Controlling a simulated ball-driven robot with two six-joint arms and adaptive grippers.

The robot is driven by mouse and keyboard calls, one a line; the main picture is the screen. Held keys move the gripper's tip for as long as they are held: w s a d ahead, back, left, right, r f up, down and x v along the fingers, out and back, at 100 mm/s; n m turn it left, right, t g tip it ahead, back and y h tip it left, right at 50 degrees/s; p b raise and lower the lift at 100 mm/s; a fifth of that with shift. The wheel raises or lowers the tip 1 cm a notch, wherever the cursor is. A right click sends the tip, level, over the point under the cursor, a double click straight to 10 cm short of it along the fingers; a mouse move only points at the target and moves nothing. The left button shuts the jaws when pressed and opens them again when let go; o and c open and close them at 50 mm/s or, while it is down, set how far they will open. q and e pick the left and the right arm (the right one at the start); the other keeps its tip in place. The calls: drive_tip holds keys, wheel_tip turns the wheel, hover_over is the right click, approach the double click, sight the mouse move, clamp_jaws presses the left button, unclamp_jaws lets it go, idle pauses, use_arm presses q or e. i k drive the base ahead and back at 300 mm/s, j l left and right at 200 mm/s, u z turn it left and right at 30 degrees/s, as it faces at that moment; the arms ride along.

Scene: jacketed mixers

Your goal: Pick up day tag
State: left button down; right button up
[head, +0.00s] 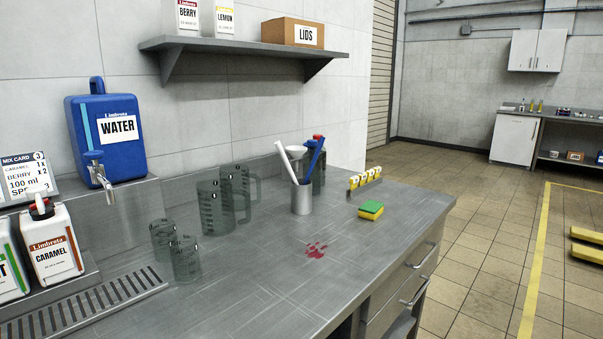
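Neither of my grippers is in the head view.
A green and yellow sponge (371,210) lies in front of the tags, near a red stain (316,250). A metal cup with utensils (302,196) stands left of them, with several clear measuring jugs (210,208) further left. A blue water container (105,140) stands at the back left.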

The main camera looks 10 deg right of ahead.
sight(378, 170)
drive_tip(key=i+l+u, duration=0.15)
drive_tip(key=l+u, duration=0.15)
drive_tip(key=u, duration=0.15)
drive_tip(key=i+l+u, duration=0.1)
drive_tip(key=l+u, duration=0.6)
drive_tip(key=u, duration=0.2)
drive_tip(key=l+u, duration=0.55)
drive_tip(key=l, duration=0.35)
drive_tip(key=k+l+u, duration=0.1)
drive_tip(key=l, duration=0.3)
drive_tip(key=k+l, duration=0.15)
drive_tip(key=l, duration=0.3)
drive_tip(key=l+u, duration=0.15)
drive_tip(key=l, duration=0.25)
drive_tip(key=k+l+u, duration=0.1)
drive_tip(key=l, duration=0.3)
drive_tip(key=k+l+u, duration=0.1)
drive_tip(key=l, duration=0.3)
drive_tip(key=k+l, duration=0.25)
drive_tip(key=l, duration=0.15)
drive_tip(key=k+l+u, duration=0.15)
drive_tip(key=l, duration=0.25)
